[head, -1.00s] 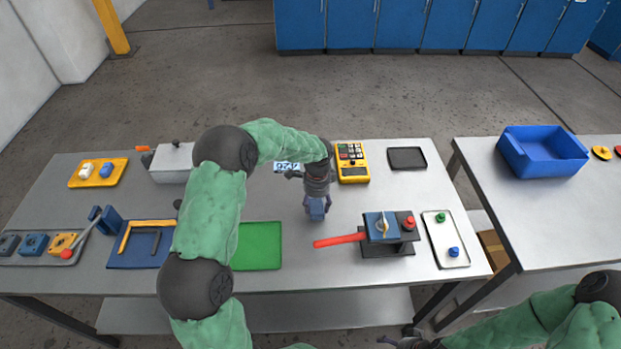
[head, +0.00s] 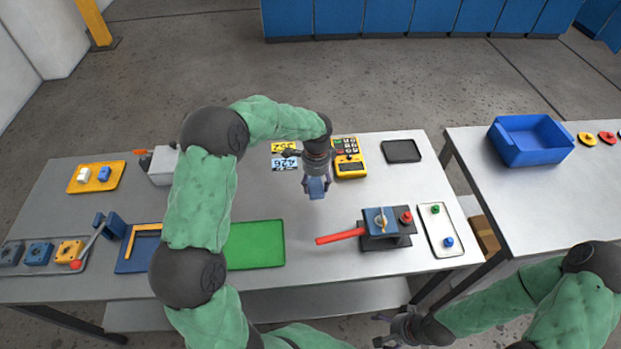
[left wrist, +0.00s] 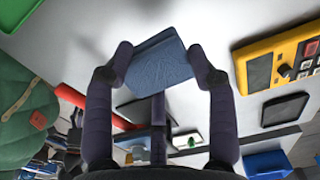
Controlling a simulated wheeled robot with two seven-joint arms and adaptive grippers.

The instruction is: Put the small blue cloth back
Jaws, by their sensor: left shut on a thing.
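The small blue cloth (left wrist: 158,62) is a folded blue piece, held between the fingertips of my left gripper (left wrist: 162,58) in the left wrist view. In the head view, the left gripper (head: 317,180) points down with the cloth (head: 317,188) below it, over the middle of the grey table (head: 310,222). A gap between cloth and tabletop is hard to judge. My right gripper (head: 386,329) is at the bottom, in front of the table, with its fingers apart and empty.
A green tray (head: 256,245) lies left of the cloth. A valve block (head: 384,228) with a red handle stands to the right. Number plates (head: 284,163) and a yellow meter (head: 349,166) lie behind. A blue bin (head: 531,141) stands on the right table.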

